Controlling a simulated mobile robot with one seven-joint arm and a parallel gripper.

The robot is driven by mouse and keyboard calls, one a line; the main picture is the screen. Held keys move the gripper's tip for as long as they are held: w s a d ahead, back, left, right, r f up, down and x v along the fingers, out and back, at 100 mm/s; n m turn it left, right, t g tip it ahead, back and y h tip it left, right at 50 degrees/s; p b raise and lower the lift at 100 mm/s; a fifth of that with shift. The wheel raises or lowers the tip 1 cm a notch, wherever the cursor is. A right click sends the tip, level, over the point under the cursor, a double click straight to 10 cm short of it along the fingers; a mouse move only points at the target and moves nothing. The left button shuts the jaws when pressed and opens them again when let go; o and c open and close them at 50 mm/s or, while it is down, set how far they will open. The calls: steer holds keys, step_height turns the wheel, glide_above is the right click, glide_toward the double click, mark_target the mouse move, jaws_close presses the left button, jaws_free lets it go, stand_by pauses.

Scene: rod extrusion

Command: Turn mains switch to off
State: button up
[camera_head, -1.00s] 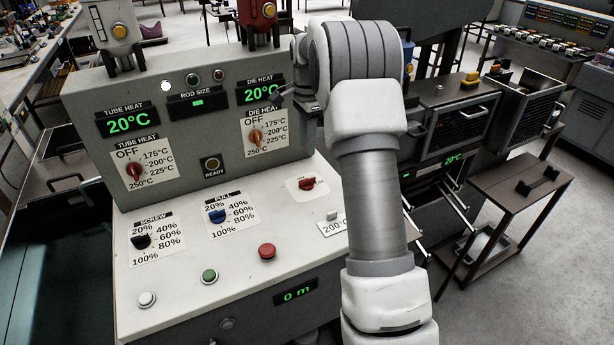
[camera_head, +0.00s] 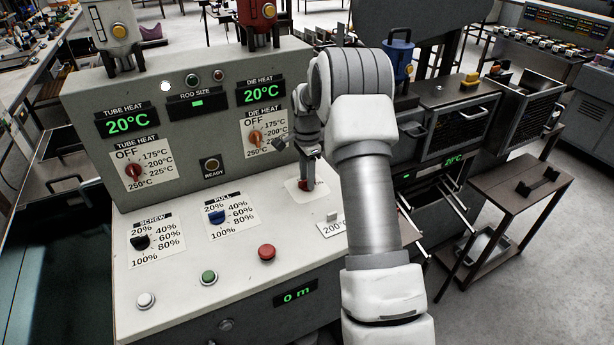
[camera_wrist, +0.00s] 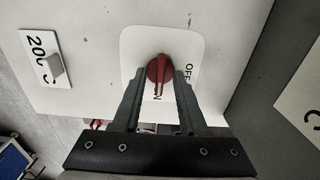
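The mains switch (camera_wrist: 158,70) is a red rotary knob on a white label plate on the panel's sloping desk. In the wrist view its ridge points down at the partly covered ON mark; OFF is printed to its right. My gripper (camera_wrist: 161,76) is open, with one finger on each side of the knob and a small gap showing on both sides. In the head view my gripper (camera_head: 306,172) points down at the switch (camera_head: 304,185), which it mostly hides.
The sloping desk (camera_head: 180,285) also bears the SCREW knob (camera_head: 141,242), the blue PULL knob (camera_head: 216,216), a red button (camera_head: 267,252) and a green button (camera_head: 209,277). The upright panel with the DIE HEAT knob (camera_head: 255,137) stands close behind my gripper. A 200°C label (camera_wrist: 44,58) lies beside the switch.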

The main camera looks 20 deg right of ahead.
jaws_close()
steer(key=shift+n, duration=0.4)
steer(key=n, duration=0.3)
steer(key=shift+n, duration=0.4)
steer(key=n, duration=1.3)
steer(key=shift+n, duration=0.3)
steer(key=shift+o, duration=0.3)
jaws_free()
